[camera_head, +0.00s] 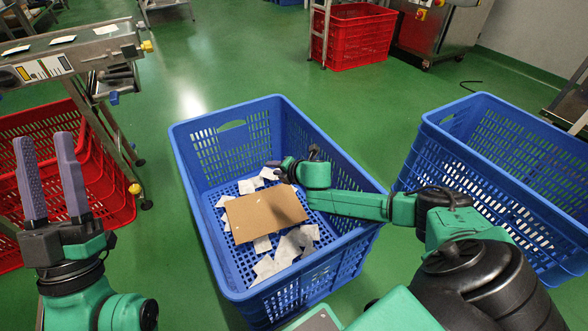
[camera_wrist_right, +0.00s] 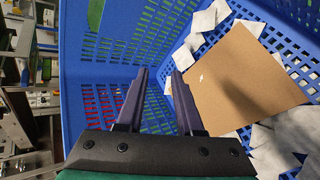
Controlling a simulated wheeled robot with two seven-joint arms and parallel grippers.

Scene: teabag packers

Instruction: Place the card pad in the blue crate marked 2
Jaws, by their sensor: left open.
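The card pad (camera_head: 255,216) is a flat brown rectangle inside the middle blue crate (camera_head: 350,255), lying over several white sachets. It also shows in the right wrist view (camera_wrist_right: 240,80). No number can be read on this crate. My right arm reaches over the crate's right side, with the right gripper (camera_head: 277,169) inside, just beyond the pad. In the right wrist view, the right gripper (camera_wrist_right: 160,72) has its fingers apart with nothing between them; the pad lies to their right. My left gripper (camera_head: 45,140) is open and empty, fingers up, left of the crate.
Several white sachets (camera_head: 285,248) lie in the middle crate around the pad. A second blue crate (camera_head: 470,140) stands at the right. A red crate (camera_head: 100,185) and a conveyor (camera_head: 70,50) are at the left. Another red crate (camera_head: 355,35) stands at the back. Green floor lies clear between.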

